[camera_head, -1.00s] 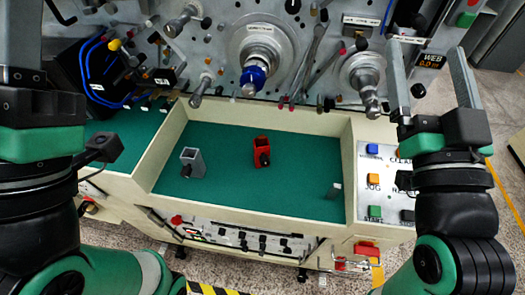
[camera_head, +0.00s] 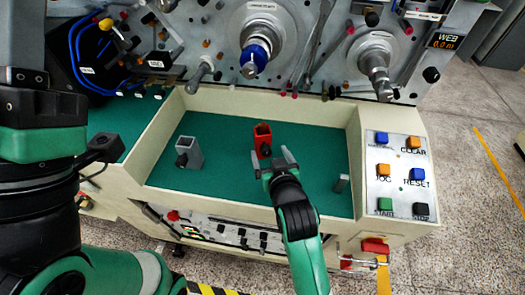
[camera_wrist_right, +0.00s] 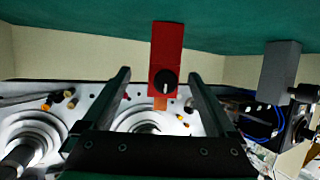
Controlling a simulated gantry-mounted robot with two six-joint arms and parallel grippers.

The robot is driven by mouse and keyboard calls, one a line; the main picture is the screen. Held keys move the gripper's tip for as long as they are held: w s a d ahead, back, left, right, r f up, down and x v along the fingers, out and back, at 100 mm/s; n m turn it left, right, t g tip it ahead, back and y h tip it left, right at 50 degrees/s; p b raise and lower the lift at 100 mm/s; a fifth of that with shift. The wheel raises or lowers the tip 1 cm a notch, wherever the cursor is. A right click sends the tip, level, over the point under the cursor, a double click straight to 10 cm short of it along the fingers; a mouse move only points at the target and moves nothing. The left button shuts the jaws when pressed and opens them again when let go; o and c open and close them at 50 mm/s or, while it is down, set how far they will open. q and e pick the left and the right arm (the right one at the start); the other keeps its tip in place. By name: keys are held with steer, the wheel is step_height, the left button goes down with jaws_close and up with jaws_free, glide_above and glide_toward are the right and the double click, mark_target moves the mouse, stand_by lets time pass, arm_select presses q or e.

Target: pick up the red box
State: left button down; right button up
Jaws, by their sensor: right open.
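The red box (camera_head: 262,138) stands upright on the green floor of the tray, near its middle, with a black knob on its front. In the right wrist view the red box (camera_wrist_right: 166,55) shows ahead, lined up between the fingers. My right gripper (camera_head: 275,161) is open and empty, just in front of the box on the near side, and appears apart from it. Its two fingers (camera_wrist_right: 160,85) are spread wide in the wrist view. My left arm is at the left edge of the head view; its fingertips are out of frame.
A grey box (camera_head: 188,153) with a black knob stands left of the red one; it also shows in the wrist view (camera_wrist_right: 278,70). Spindles (camera_head: 254,62) stick out above the back wall.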

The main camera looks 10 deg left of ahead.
mark_target(263, 143)
steer(key=shift+w+a, duration=0.1)
steer(key=shift+w, duration=0.15)
steer(key=b+x, duration=0.1)
steer(key=x, duration=0.1)
steer(key=b+x, duration=0.1)
steer(key=x, duration=0.1)
steer(key=shift+s+a+f+b, duration=0.3)
steer(key=shift+b, duration=0.1)
steer(key=shift+w+a+b, duration=0.25)
steer(key=shift+w+b, duration=0.05)
steer(key=shift+w, duration=0.3)
jaws_close()
